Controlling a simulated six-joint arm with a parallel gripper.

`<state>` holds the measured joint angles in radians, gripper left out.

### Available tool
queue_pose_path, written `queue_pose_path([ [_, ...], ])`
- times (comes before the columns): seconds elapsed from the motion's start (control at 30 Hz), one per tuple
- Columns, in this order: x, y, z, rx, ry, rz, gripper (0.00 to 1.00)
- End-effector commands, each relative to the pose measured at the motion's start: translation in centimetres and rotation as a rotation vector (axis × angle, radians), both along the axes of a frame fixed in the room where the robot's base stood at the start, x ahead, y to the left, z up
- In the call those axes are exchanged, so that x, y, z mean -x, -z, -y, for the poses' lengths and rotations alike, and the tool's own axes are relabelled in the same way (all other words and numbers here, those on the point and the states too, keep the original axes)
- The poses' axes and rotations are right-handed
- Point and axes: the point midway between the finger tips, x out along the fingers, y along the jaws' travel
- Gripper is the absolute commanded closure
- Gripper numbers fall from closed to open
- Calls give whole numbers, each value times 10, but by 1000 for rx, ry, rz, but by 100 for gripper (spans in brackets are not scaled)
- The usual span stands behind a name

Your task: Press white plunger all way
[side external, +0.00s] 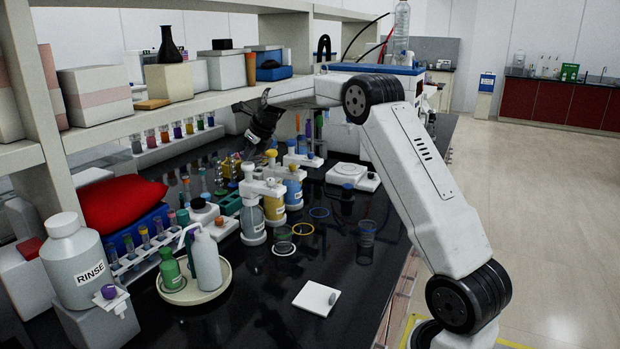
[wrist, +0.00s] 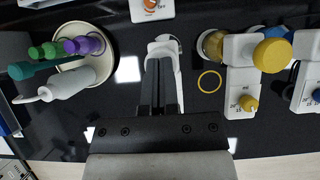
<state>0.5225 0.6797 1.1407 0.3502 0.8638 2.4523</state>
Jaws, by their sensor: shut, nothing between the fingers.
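The white-topped dispenser stands on a clear bottle (side external: 252,222) in the front of a row. Its white plunger (side external: 248,170) is on top, below my gripper (side external: 250,152). In the wrist view my gripper (wrist: 160,62) is shut and empty, its fingers lying across the white dispenser (wrist: 166,46) and hiding much of it. I cannot tell whether the fingertips touch the plunger or how far down it is. The yellow-plunger dispenser (side external: 273,205) stands just behind, and its yellow knob (wrist: 273,55) shows at right in the wrist view.
The blue-plunger dispenser (side external: 293,190) is behind the yellow one. A round tray (side external: 194,291) with wash bottles stands in front, also at left in the wrist view (wrist: 86,82). A shelf (side external: 190,104) overhangs the left. Dark bench is clear around a flat white plate (side external: 316,298).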

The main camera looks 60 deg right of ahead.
Motion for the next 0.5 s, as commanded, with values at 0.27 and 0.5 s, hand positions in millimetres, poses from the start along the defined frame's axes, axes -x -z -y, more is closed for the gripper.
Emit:
queue_pose_path([
  [0.27, 0, 4, 0, -1, -1, -1, 100],
  [0.5, 0, 12, 0, -1, -1, -1, 100],
])
